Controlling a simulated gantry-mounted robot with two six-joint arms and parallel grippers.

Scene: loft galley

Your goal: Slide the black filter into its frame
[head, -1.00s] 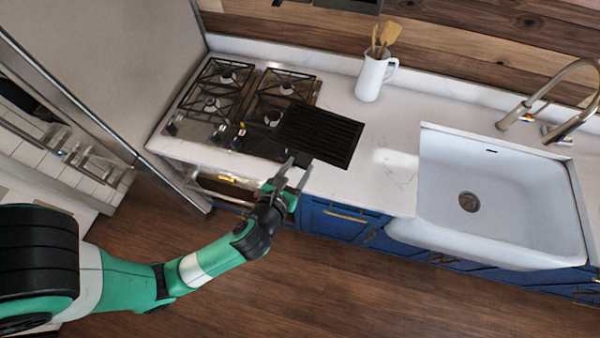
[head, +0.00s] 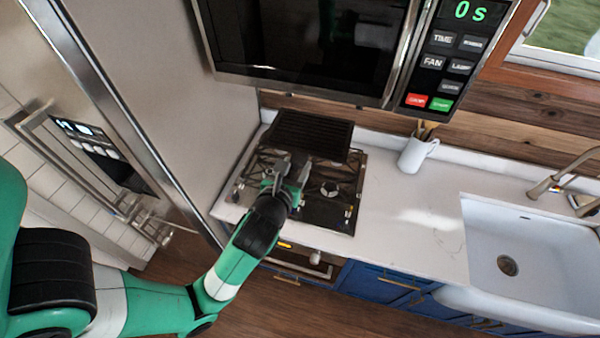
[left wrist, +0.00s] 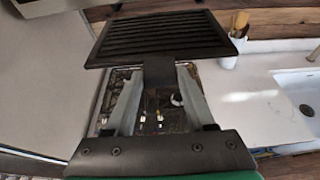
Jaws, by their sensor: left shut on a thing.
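The black filter (head: 311,135) is a ribbed rectangular panel. My left gripper (head: 287,176) is shut on it and holds it up over the back of the stove, below the microwave. In the left wrist view the filter (left wrist: 160,38) stands beyond the fingers, and a dark tab from its near edge lies between the fingertips (left wrist: 172,72). Its frame cannot be made out; the underside of the microwave (head: 300,85) is hidden from this angle. My right gripper is not in view.
The microwave (head: 310,40) hangs above the stove (head: 330,205), close over the filter. The tall steel fridge side (head: 180,100) stands close on the left. A white pitcher (head: 415,155) with utensils and a white sink (head: 520,250) are to the right. The counter (head: 410,225) between is clear.

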